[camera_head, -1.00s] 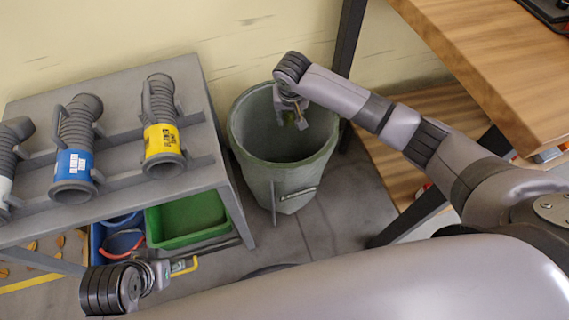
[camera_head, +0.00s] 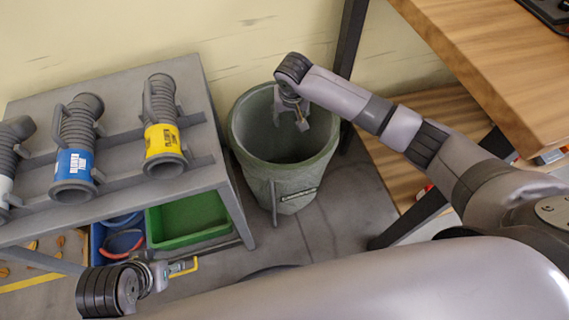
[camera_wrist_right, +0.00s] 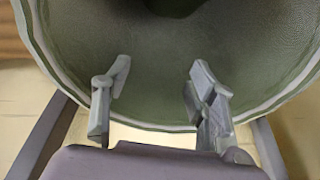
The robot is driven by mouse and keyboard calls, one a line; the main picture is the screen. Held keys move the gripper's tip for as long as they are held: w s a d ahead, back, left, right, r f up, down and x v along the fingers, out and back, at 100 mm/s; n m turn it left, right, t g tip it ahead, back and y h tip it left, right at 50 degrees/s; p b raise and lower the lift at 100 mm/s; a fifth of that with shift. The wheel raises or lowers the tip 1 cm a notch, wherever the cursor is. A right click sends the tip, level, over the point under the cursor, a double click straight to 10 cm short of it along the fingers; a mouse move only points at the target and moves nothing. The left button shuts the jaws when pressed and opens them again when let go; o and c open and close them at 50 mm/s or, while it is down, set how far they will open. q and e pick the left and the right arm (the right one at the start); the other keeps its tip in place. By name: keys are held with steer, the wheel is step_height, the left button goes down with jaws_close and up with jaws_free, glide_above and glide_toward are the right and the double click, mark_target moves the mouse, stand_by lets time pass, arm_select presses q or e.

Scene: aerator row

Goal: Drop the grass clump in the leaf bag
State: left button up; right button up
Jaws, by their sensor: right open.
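The leaf bag (camera_head: 290,192) is a round, open, grey-green container standing on the floor between the shelf and the wooden table. It also fills much of the right wrist view (camera_wrist_right: 150,85). My right gripper (camera_head: 301,118) hangs over its mouth, fingers pointing down. In the right wrist view its two fingers (camera_wrist_right: 160,90) are spread apart with nothing between them. I cannot make out the grass clump; the inside of the bag is dark. My left gripper (camera_head: 186,266) is at the lower left, beside a small yellow-edged piece; whether it is open or shut is unclear.
A grey shelf (camera_head: 112,130) at left bears ribbed hose pieces with blue (camera_head: 74,164) and yellow (camera_head: 162,140) bands. Under it are a green tray (camera_head: 190,217) and a blue bin (camera_head: 98,240). A wooden table (camera_head: 500,60) is at the right.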

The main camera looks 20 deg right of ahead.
steer(key=shift+r, duration=0.1)
steer(key=v, duration=1.1)
steer(key=shift+r, duration=0.45)
